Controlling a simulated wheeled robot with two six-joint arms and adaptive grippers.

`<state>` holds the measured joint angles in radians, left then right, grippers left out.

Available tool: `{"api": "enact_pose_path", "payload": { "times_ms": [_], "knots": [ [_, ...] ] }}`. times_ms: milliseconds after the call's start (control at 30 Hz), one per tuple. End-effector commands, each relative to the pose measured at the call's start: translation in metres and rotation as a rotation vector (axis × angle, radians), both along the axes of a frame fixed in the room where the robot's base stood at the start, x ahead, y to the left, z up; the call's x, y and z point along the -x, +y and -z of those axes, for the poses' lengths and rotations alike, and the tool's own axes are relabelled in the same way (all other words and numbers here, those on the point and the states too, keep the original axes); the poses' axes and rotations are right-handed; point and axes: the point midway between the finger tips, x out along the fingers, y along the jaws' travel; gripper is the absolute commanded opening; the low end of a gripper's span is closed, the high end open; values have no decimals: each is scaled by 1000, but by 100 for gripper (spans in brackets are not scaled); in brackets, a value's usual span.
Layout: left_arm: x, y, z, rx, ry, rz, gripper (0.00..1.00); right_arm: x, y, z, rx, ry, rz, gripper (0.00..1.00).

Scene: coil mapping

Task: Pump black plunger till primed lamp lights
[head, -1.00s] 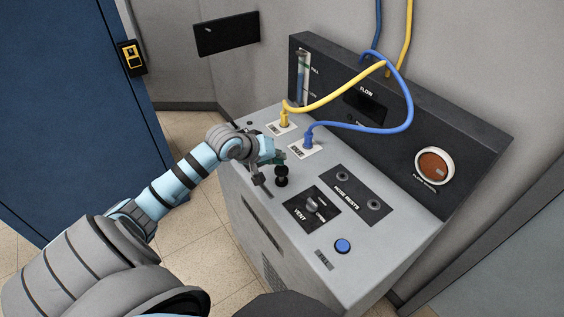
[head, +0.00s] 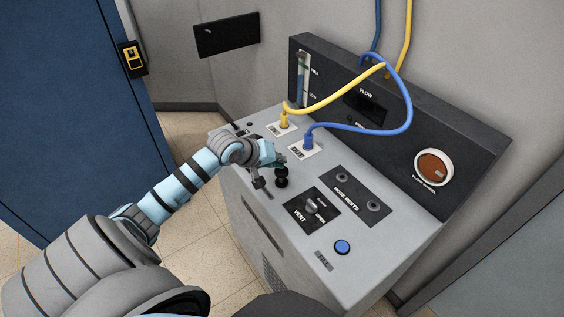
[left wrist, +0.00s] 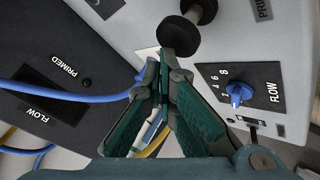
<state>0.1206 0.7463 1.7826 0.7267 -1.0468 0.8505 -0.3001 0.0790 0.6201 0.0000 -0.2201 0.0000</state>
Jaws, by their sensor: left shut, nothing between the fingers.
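The black plunger (head: 282,178) stands upright on the grey console top, left of the vent panel. In the left wrist view it is a dark round knob on a stem (left wrist: 184,30), just beyond my fingertips. My left gripper (head: 281,160) is shut and empty, right beside the plunger; its green fingers meet at the tips in the left wrist view (left wrist: 163,62). I cannot tell whether the fingers touch the knob. The primed lamp (left wrist: 86,82) is a small dark dome beside the PRIMED label and looks unlit. My right gripper is not in view.
Yellow (head: 330,98) and blue (head: 400,105) hoses loop over the console's back left. The vent knob (head: 312,206), blue button (head: 342,247) and hose rests panel (head: 353,191) lie right of the plunger. A blue flow knob (left wrist: 238,93) shows in the left wrist view.

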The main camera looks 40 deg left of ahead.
Motion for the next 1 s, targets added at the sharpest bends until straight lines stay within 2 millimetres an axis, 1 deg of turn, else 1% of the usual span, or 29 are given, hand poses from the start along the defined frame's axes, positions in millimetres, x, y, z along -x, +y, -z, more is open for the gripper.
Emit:
{"api": "enact_pose_path", "payload": {
  "times_ms": [1000],
  "knots": [
    [0, 0, 10, 1, 0, -1, 0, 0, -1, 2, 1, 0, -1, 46]
  ]
}}
